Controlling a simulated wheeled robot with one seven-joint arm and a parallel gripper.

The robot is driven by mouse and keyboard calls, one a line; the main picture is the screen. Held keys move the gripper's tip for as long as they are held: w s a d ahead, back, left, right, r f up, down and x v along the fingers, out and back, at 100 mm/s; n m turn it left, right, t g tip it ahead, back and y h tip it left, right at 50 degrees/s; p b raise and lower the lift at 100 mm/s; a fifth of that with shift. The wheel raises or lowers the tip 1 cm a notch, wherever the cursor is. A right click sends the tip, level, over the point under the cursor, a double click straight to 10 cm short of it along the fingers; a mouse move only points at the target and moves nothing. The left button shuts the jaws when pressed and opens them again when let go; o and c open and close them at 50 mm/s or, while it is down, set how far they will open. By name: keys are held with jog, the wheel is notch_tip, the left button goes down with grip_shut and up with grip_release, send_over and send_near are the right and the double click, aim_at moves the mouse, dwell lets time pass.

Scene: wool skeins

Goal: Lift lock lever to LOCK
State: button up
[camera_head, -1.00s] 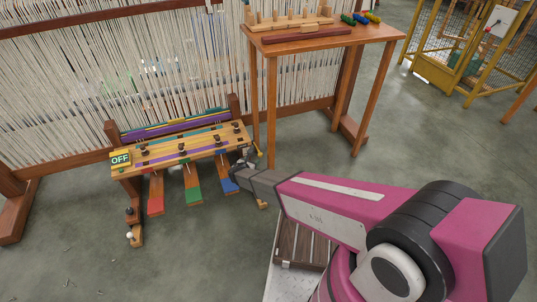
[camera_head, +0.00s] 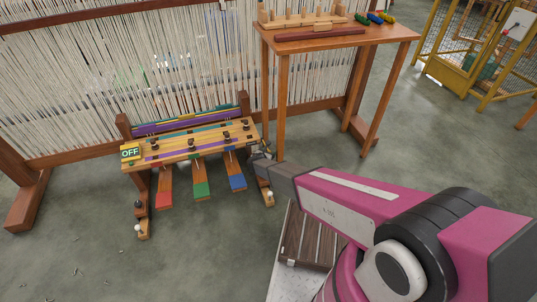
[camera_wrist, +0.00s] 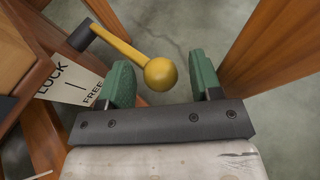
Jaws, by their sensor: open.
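The lock lever (camera_wrist: 118,46) is a yellow rod with a round ball knob (camera_wrist: 160,74) at its end, seen in the wrist view. It runs from a dark pivot collar (camera_wrist: 80,36) at upper left down to the right. A pale label (camera_wrist: 72,86) beside it reads LOCK and FREE, with a short line between the words. My gripper (camera_wrist: 162,84) is open, with one green fingertip on each side of the knob. I cannot tell whether either finger touches it. In the head view my gripper (camera_head: 262,165) is at the right end of the treadle bench (camera_head: 180,148).
A wooden post (camera_wrist: 275,50) stands close on the right in the wrist view. Red, green and blue treadles (camera_head: 201,190) hang left of my gripper. A wooden table (camera_head: 340,40) stands behind it. An OFF sign (camera_head: 130,152) is at the bench's left end.

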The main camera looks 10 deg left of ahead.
grip_shut()
jog(key=shift+w+r, duration=0.2)
jog(key=shift+r, duration=0.8)
jog(key=shift+w+a, duration=0.1)
grip_release()
jog(key=v, duration=1)
jog(key=shift+s, duration=0.4)
